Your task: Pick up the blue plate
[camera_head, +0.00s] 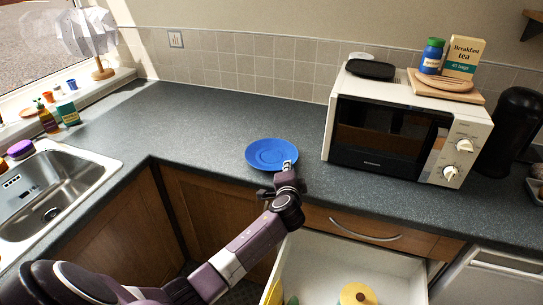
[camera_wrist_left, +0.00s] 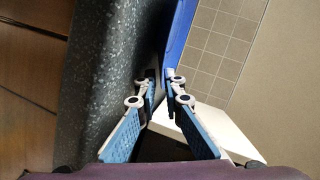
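The blue plate (camera_head: 271,153) is round and shallow, near the front edge of the dark grey counter, to the left of the microwave. My left gripper (camera_head: 289,167) is at the plate's front right rim. In the left wrist view my left gripper (camera_wrist_left: 159,78) has its two fingertips close together. The rim of the blue plate (camera_wrist_left: 181,35) runs out from between them and they look shut on it. A dark shadow lies between plate and counter, and I cannot tell whether the plate is clear of the counter. My right gripper is not in view.
A white microwave (camera_head: 399,133) stands to the right, with a tea box (camera_head: 463,58) and a blue jar (camera_head: 432,56) on top. An open drawer (camera_head: 393,273) juts out below the counter. A sink (camera_head: 48,200) is at the left. The counter left of the plate is clear.

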